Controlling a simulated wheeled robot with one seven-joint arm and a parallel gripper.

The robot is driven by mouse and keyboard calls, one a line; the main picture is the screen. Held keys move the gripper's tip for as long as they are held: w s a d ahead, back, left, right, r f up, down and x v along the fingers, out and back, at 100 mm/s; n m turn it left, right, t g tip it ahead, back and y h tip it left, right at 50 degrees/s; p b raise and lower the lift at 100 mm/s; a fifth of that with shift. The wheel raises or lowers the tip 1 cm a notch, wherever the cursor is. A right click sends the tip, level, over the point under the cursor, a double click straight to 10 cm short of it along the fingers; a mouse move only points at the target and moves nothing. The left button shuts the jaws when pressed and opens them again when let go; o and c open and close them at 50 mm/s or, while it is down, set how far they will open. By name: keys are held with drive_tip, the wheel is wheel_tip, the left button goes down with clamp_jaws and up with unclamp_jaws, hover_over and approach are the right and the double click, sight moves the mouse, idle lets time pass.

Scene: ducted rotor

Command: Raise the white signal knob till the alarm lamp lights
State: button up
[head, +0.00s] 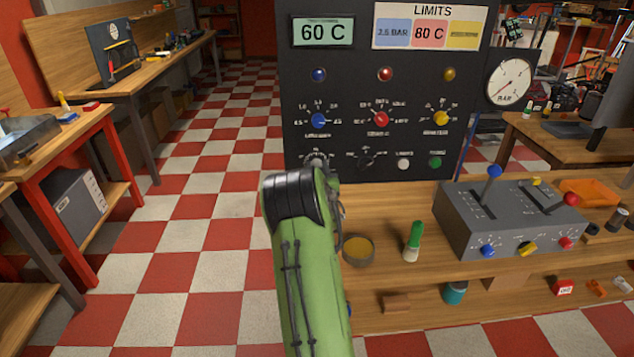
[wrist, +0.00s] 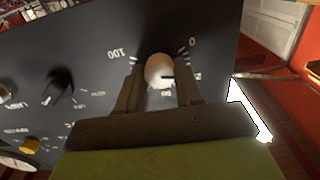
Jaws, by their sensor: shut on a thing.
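The white signal knob (wrist: 160,71) sits on the black panel, between the two fingers of my gripper (wrist: 161,78), in the wrist view. The fingers are shut on it from both sides. In the head view the knob (head: 316,158) is mostly hidden behind my green arm. A blue lamp (head: 319,74), red lamp (head: 386,74) and yellow lamp (head: 450,74) look unlit. The display (head: 323,32) reads 60 C.
A limits card (head: 430,27) shows 2.5 BAR and 80 C. A black knob (head: 366,160) is right of the white one. A grey lever box (head: 458,235), a green-capped bottle (head: 413,242) and a round tin (head: 358,250) stand on the bench. Checkered floor lies left.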

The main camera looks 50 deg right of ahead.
drive_tip(key=shift+f+m+b, duration=0.15)
drive_tip(key=shift+m+b, duration=1.55)
drive_tip(key=shift+b, duration=0.35)
drive_tip(key=o, duration=1)
drive_tip(key=shift+o, duration=0.2)
drive_tip(key=b+v, duration=0.2)
drive_tip(key=v, duration=1.4)
drive_tip(key=shift+d, duration=0.1)
